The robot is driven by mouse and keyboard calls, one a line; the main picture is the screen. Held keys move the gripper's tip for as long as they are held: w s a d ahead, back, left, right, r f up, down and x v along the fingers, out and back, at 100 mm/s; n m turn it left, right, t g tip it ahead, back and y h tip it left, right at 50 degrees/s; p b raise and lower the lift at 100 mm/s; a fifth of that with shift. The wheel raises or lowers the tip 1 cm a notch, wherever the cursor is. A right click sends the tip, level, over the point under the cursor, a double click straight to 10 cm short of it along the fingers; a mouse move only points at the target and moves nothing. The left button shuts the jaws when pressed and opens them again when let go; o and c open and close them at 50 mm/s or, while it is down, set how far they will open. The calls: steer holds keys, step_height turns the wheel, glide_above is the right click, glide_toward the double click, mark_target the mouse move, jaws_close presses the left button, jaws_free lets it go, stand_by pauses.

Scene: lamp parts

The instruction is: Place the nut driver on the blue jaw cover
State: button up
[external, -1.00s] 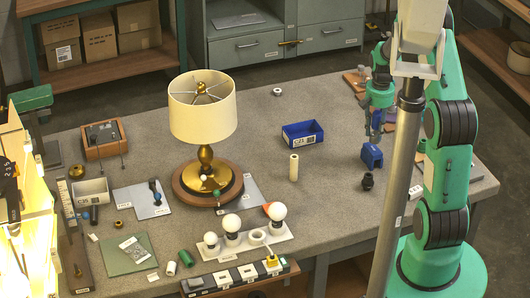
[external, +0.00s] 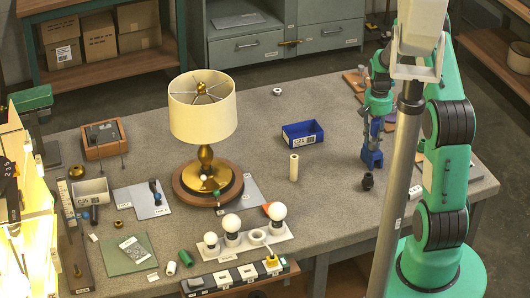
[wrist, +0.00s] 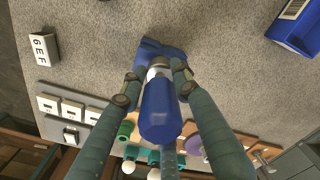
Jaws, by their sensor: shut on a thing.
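The nut driver has a blue handle (wrist: 160,110) and a light metal collar. My gripper (wrist: 156,76) is shut on it, with one finger on each side. In the external view the driver (external: 376,128) hangs roughly upright below my gripper (external: 378,108). The blue jaw cover (external: 372,160) sits on the bench right under the driver. It also shows beyond the driver's far end in the wrist view (wrist: 150,48). The driver's lower end overlaps the cover in both views; I cannot tell whether they touch.
A small black fitting (external: 368,181) stands just in front of the jaw cover. A blue bin (external: 302,134) and a cream cylinder (external: 294,167) stand to the left. A lamp (external: 203,120) stands farther left. The bench between bin and jaw cover is clear.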

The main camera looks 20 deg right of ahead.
mark_target(376, 120)
steer(key=o, duration=1.2)
steer(key=shift+f, duration=0.15)
steer(key=shift+o, duration=0.2)
step_height(376, 120, up, 12)
steer(key=shift+r+p, duration=0.2)
steer(key=shift+p, duration=0.55)
